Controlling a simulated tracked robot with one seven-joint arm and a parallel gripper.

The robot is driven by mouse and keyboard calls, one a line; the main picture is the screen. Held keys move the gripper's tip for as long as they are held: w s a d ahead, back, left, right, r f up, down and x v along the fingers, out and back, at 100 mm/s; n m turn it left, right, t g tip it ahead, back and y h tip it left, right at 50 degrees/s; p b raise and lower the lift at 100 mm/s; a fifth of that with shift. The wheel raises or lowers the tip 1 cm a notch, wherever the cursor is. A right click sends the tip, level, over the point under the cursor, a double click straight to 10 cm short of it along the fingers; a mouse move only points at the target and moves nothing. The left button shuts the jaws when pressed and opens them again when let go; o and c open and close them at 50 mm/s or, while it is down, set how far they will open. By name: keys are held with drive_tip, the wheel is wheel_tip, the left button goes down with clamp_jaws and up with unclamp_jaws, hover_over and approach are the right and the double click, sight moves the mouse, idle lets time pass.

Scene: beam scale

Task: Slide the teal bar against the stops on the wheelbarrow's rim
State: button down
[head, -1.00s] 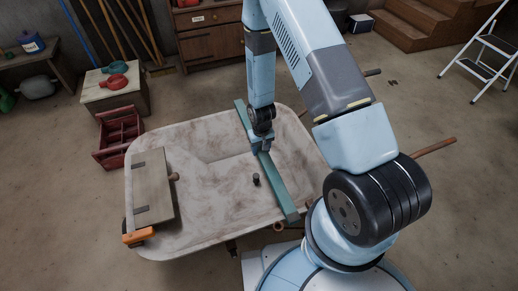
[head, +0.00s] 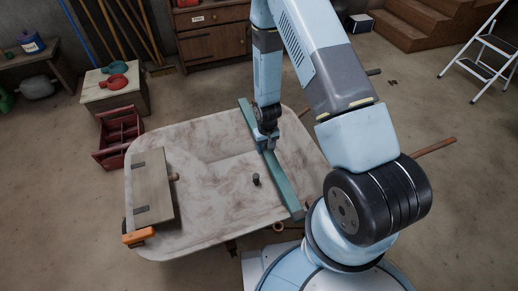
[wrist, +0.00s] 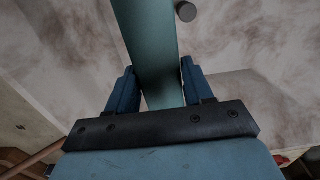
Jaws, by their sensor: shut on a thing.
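The teal bar (head: 283,184) lies across the wheelbarrow (head: 205,222) from its far rim to its near rim, right of the middle in the head view. My gripper (head: 267,146) is shut on the bar, a little beyond the bar's middle. In the wrist view the bar (wrist: 151,50) runs between the two blue fingers (wrist: 153,92). I cannot clearly make out the stops on the rim; a small round brown piece (head: 278,227) shows at the near rim, close to the bar's near end.
A small dark cylinder (head: 256,180) stands in the tray, left of the bar. A wooden board (head: 152,187) lies on the left side, with an orange clamp (head: 138,236) at its near corner. A red toolbox (head: 118,137) stands on the floor to the left.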

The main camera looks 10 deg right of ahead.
drive_tip(key=shift+w+d, duration=0.2)
drive_tip(key=shift+d, duration=0.8)
drive_tip(key=shift+a, duration=0.1)
drive_tip(key=shift+c, duration=1.8)
unclamp_jaws()
wheel_tip(320, 180, up, 14)
drive_tip(key=shift+f, duration=0.15)
